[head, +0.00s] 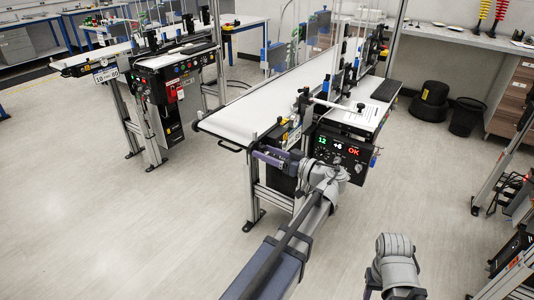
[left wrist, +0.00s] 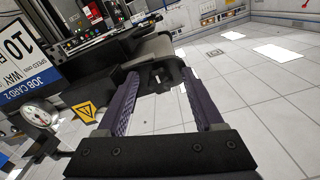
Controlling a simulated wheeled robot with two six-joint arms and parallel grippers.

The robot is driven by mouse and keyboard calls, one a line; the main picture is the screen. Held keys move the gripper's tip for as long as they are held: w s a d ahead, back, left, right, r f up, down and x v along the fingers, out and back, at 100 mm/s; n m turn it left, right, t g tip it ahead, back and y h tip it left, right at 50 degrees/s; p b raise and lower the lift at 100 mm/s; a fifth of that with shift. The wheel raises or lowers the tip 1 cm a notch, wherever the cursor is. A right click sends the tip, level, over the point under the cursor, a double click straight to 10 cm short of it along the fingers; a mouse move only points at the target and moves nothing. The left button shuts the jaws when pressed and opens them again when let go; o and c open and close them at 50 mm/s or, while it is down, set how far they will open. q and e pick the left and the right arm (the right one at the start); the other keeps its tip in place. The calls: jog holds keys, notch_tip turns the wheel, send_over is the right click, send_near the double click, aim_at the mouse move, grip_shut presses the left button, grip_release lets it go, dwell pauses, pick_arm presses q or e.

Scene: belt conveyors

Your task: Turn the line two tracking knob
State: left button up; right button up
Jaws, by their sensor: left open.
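The nearer belt conveyor (head: 255,108) stands in the middle of the head view. My left gripper (head: 264,157) is at its near end, below the belt, with its fingers pointing left. In the left wrist view, my purple fingers (left wrist: 160,86) are open on either side of a dark fitting (left wrist: 158,75) at the conveyor's end. This may be the tracking knob; its shape is too dark to tell. Contact with the fingers cannot be told. In the head view the knob is hidden behind the gripper. My right gripper is out of view; only part of that arm shows.
The wrist view shows a job card (left wrist: 18,60), a round gauge (left wrist: 37,117) and a yellow warning sign (left wrist: 85,110) close by. Another conveyor (head: 135,52) stands further left. Floor between is clear.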

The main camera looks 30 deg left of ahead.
pick_arm(q)
grip_shut()
dwell(0.6)
